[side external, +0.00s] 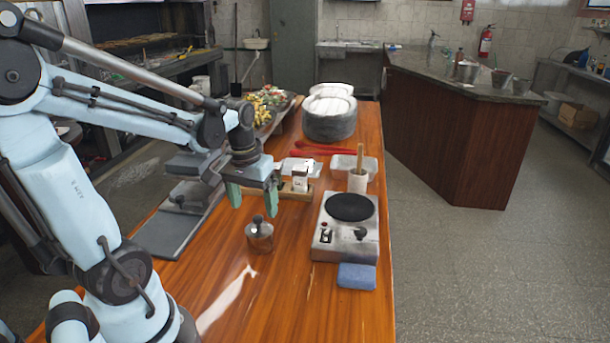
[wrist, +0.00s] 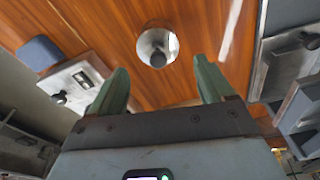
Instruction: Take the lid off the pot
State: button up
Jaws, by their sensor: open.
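A small shiny metal pot (side external: 260,243) stands on the wooden table, left of the hot plate. A lid with a dark round knob (side external: 258,219) sits on top of it. My gripper (side external: 253,205) is open and empty, with its two green fingers pointing down above and slightly behind the pot. In the wrist view the lid (wrist: 158,46) shows from above, ahead of my gripper (wrist: 161,74) and roughly centred between the fingers. The fingers are apart from the lid. The pot body is mostly hidden under the lid there.
A hot plate (side external: 324,239) with a black disc is right of the pot, and a blue sponge (side external: 357,276) lies in front of it. A white cup (side external: 358,182) with a wooden stick stands behind. A grey metal plate (side external: 166,236) lies left. The front table is clear.

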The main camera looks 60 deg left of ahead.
aim_at(258, 217)
jog(key=shift+w+a+f, duration=0.1)
jog(key=shift+w+f, duration=0.15)
jog(key=shift+f, duration=1)
jog(key=shift+w+f, duration=0.2)
jog(key=shift+f, duration=1)
jog(key=c, duration=1.1)
jog(key=shift+c, duration=0.2)
